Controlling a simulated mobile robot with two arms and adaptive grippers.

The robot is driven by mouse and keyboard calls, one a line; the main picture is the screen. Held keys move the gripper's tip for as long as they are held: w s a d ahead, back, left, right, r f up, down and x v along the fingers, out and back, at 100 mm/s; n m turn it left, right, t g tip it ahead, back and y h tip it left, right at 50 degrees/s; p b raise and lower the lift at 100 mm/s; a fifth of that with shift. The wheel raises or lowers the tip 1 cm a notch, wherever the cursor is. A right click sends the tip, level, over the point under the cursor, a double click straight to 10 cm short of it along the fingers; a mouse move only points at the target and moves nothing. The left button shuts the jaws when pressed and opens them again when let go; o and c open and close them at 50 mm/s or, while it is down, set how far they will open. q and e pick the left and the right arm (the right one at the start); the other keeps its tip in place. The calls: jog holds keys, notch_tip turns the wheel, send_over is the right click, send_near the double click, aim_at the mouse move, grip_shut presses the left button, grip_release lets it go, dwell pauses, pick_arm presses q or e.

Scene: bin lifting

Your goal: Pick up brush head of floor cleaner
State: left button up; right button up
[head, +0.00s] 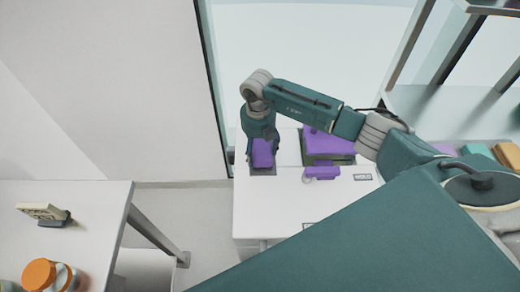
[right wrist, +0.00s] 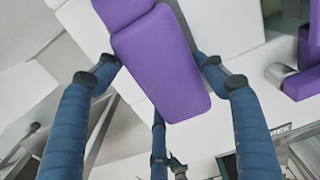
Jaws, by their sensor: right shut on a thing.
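A purple block-shaped part, which I take to be the brush head (head: 263,154), is at the left side of the white table. It also fills the upper middle of the right wrist view (right wrist: 165,65), with its rounded end toward the camera. My right gripper (head: 262,142) reaches down over it from above, with fingers on both sides. In the right wrist view the gripper (right wrist: 160,72) is shut on the purple part. A dark grey patch (head: 263,172) shows under it; whether the part touches it I cannot tell. My left gripper is not in view.
A larger purple block (head: 325,145) on a dark base and a small purple part (head: 324,172) with a silver cylinder lie to the right on the white table (head: 270,205). Another table (head: 95,230) at left holds an orange-lidded jar (head: 40,273). Shelves (head: 440,103) stand at right.

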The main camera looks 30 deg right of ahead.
aim_at(258, 147)
notch_tip(258, 147, up, 20)
jog(key=b, duration=0.3)
